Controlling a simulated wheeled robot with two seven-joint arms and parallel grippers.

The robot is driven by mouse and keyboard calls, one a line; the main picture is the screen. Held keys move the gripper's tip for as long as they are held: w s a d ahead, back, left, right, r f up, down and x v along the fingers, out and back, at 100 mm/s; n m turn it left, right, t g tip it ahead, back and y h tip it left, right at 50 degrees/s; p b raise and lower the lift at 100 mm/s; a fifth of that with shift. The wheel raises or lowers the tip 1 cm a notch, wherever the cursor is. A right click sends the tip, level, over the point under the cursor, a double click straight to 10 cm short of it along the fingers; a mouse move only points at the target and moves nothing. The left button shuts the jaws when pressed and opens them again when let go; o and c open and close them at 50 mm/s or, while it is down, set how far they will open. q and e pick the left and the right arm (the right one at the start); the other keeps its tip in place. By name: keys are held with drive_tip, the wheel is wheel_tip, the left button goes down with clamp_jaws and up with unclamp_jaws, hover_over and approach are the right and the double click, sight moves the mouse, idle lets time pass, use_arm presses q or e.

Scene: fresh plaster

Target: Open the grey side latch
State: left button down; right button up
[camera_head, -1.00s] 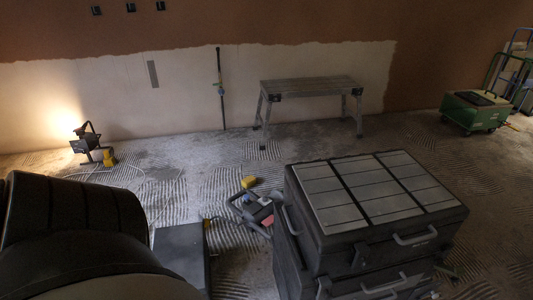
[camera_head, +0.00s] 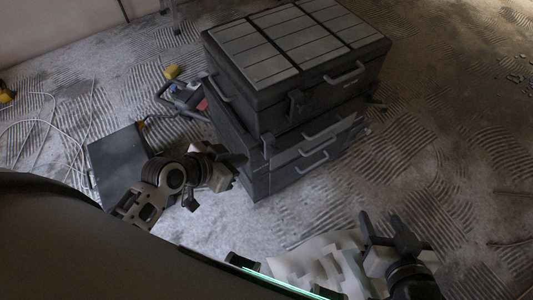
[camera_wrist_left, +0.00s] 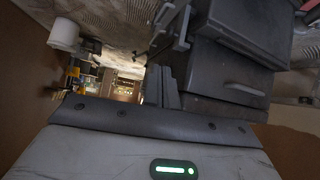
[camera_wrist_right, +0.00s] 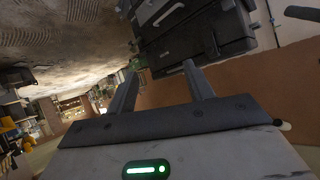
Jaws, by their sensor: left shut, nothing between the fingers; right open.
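A dark stacked toolbox (camera_head: 265,110) with pale lid panels stands on the floor. A dark grey upright latch (camera_head: 295,104) sits on its upper box near the front left corner, and a second one (camera_head: 268,144) is lower down. I cannot tell for sure which is the side latch. My left gripper (camera_head: 238,160) is shut and empty, just left of the toolbox's lower corner; touching or apart is unclear. In the left wrist view its closed fingers (camera_wrist_left: 165,88) point towards the box (camera_wrist_left: 235,60). My right gripper (camera_head: 388,228) is open and empty, in front of the box.
Grey handles (camera_head: 345,73) project from the box's front, and another (camera_head: 218,90) from its left side. A dark flat slab (camera_head: 115,160) lies left of it. A red and black tool (camera_head: 185,98) and a yellow item (camera_head: 172,72) lie behind.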

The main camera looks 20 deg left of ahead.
use_arm(q)
drive_tip(key=w+a+m+h, duration=0.1)
drive_tip(key=w, duration=0.1)
drive_tip(key=w+a+m+h+b, duration=0.1)
drive_tip(key=shift+w+a+m, duration=0.2)
drive_tip(key=shift+w+m, duration=0.1)
drive_tip(key=shift+w, duration=0.05)
use_arm(e)
drive_tip(key=shift+w+a+f, duration=0.1)
drive_tip(key=shift+f, duration=0.4)
use_arm(q)
drive_tip(key=b, duration=0.3)
hover_over(267, 150)
drive_tip(key=s, duration=0.3)
drive_tip(key=f, duration=0.5)
drive_tip(key=d+f, duration=0.1)
drive_tip(key=f, duration=0.2)
drive_tip(key=shift+w+f, duration=0.15)
drive_tip(key=shift+f, duration=0.55)
use_arm(e)
drive_tip(key=shift+a+f+t, duration=0.1)
drive_tip(key=shift+f+t, duration=0.2)
drive_tip(key=shift+f, duration=0.3)
use_arm(q)
drive_tip(key=shift+f, duration=0.1)
use_arm(e)
drive_tip(key=shift+f, duration=0.15)
